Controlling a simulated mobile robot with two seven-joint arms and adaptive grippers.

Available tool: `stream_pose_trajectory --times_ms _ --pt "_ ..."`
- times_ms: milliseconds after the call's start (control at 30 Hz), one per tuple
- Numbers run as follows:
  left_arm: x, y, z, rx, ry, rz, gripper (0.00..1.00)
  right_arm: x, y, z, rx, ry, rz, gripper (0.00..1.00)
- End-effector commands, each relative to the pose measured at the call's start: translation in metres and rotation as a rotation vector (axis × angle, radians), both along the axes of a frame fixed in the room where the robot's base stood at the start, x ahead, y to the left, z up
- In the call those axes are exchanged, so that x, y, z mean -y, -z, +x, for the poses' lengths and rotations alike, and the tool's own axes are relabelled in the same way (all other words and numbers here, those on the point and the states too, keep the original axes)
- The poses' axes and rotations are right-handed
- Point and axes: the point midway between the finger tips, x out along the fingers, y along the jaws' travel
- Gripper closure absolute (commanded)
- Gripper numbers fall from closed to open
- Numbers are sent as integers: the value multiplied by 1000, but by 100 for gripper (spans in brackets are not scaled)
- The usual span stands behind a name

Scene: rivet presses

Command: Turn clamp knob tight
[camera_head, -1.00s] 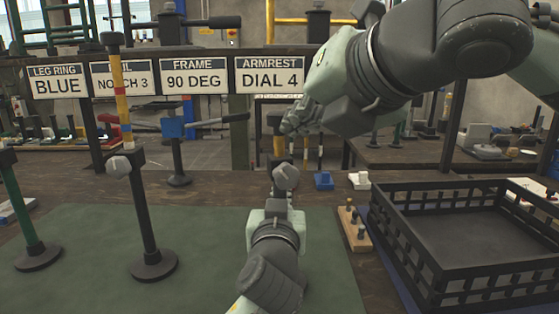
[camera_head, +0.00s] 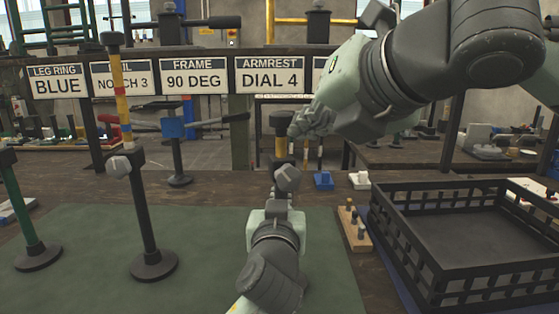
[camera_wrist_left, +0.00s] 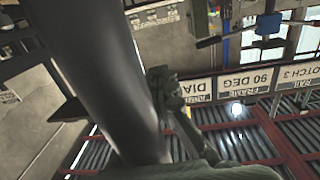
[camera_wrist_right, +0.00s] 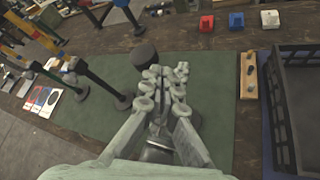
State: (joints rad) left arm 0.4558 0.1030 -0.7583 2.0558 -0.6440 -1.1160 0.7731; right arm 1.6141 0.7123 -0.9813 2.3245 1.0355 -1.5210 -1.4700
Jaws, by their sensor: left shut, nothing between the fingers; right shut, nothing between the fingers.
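A grey faceted clamp knob (camera_head: 287,178) shows at the middle post, whose black cap (camera_head: 280,118) and yellow band stand above it. My left gripper (camera_head: 278,200) points up just below the knob in the head view; its fingers look shut, and whether they touch the knob is unclear. In the left wrist view a dark post (camera_wrist_left: 105,70) fills the near field beside the fingers. My right gripper (camera_head: 298,125) is shut and empty, just right of the cap in the head view. The right wrist view shows its closed fingers (camera_wrist_right: 165,78) beside the black cap (camera_wrist_right: 145,54). The post's base is hidden.
Another post with a grey knob (camera_head: 120,166) stands left on the green mat (camera_head: 210,235). A black basket (camera_head: 450,190) fills the right side. A wooden peg block (camera_head: 353,228) lies beside it. Setting signs (camera_head: 270,75) hang behind. The mat's middle left is clear.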

Motion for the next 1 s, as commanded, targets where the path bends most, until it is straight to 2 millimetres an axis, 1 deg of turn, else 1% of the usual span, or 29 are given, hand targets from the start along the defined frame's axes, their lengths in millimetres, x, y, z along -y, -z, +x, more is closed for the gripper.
stream_pose_trajectory --times_ms 267,600,667,1000 --pt "0 0 0 0 -1 0 100 0 0 0 0 0 0 100" --pt "0 0 0 0 -1 0 100 5 -6 0 0 0 -1 100" --pt "0 0 0 0 -1 0 100 6 -7 -4 1 -2 -1 100" --pt "0 0 0 0 -1 0 100 12 -10 -44 4 -2 0 100"
